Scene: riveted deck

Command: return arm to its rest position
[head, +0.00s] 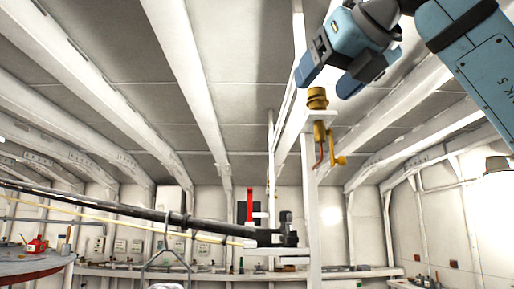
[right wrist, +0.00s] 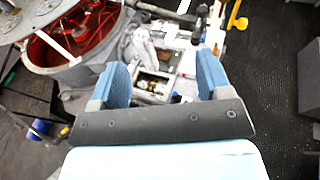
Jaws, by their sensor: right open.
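My right gripper (head: 328,82) is at the upper right of the head view, with its blue fingers apart and nothing between them. Its arm comes in from the upper right corner. The fingers hang close above a brass fitting (head: 317,98) in the picture; I cannot tell the gap in depth. In the right wrist view the open right gripper (right wrist: 164,78) shows both blue fingers, with cluttered items far beyond them. My left gripper is not in view.
A white post (head: 308,205) carries the brass fitting and a brass valve (head: 338,160). A long black pipe (head: 130,212) crosses from the left, near a red lever (head: 249,205). A grey drum (right wrist: 72,72) and dark textured floor (right wrist: 268,85) show in the wrist view.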

